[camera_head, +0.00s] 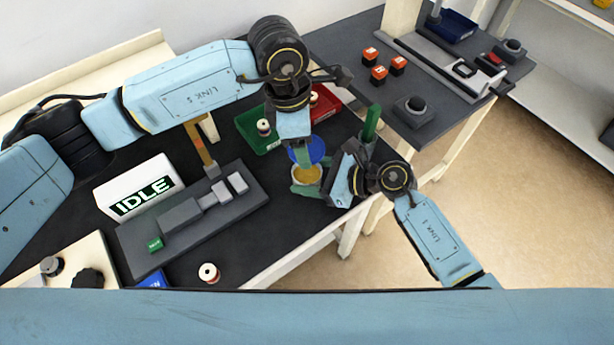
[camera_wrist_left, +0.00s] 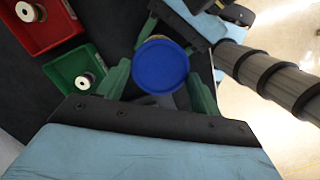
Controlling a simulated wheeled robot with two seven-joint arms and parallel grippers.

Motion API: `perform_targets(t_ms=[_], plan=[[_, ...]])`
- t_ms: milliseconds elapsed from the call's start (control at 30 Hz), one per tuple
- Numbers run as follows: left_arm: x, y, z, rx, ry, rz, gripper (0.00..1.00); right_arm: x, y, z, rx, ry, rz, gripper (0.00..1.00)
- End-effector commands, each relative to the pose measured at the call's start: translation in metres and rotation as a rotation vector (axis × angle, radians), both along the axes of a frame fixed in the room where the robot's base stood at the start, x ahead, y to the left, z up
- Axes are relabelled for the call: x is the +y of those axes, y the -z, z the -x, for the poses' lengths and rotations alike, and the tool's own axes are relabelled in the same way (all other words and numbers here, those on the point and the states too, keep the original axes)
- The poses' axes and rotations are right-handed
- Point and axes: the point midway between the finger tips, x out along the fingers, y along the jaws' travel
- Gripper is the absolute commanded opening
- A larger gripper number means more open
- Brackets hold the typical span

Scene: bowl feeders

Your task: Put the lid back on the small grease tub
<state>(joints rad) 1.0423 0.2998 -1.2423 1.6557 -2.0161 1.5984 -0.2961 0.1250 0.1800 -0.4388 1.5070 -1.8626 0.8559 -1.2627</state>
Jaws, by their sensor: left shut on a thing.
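The small grease tub (camera_head: 306,174) is open at the top and shows yellow grease inside. Its blue lid (camera_head: 309,150) shows just behind and above the tub in the head view, apart from its rim. My left gripper (camera_head: 304,157) is shut on the lid; in the left wrist view the round lid (camera_wrist_left: 160,67) sits between the green fingers and hides most of the tub. My right gripper (camera_head: 307,187) has its green fingers at the tub's sides and appears shut on it, near the table's front edge; its far finger is mostly hidden.
A green tray (camera_head: 252,142) and a red tray (camera_head: 328,104) with spools lie behind. A grey fixture (camera_head: 190,210) and an IDLE sign (camera_head: 140,188) stand to the left. A green upright piece (camera_head: 372,122) stands near my right wrist. A second table (camera_head: 440,95) is at the right.

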Motion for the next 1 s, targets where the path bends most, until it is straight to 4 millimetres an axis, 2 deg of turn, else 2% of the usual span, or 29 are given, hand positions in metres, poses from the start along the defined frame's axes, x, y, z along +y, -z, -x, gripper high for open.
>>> perform_targets(t_ms=[33,200,267,367,667,1000], plan=[[0.0,0.0,0.0,0.0,0.0,0.0,0.41,0.0,0.0,0.0,0.0,0.0,0.0,0.45],[0.0,0.0,0.0,0.0,0.0,0.0,0.41,0.0,0.0,0.0,0.0,0.0,0.0,0.22],[0.0,0.0,0.0,0.0,0.0,0.0,0.41,0.0,0.0,0.0,0.0,0.0,0.0,0.17],[0.0,0.006,0.0,0.002,-0.001,-0.002,0.41,0.0,0.0,0.0,0.0,0.0,0.0,0.17],[-0.001,0.047,0.001,-0.004,0.0,-0.003,0.41,0.0,0.0,0.0,0.0,0.0,0.0,0.17],[-0.001,0.05,0.0,-0.006,0.0,-0.003,0.41,0.0,0.0,0.0,0.0,0.0,0.0,0.17]])
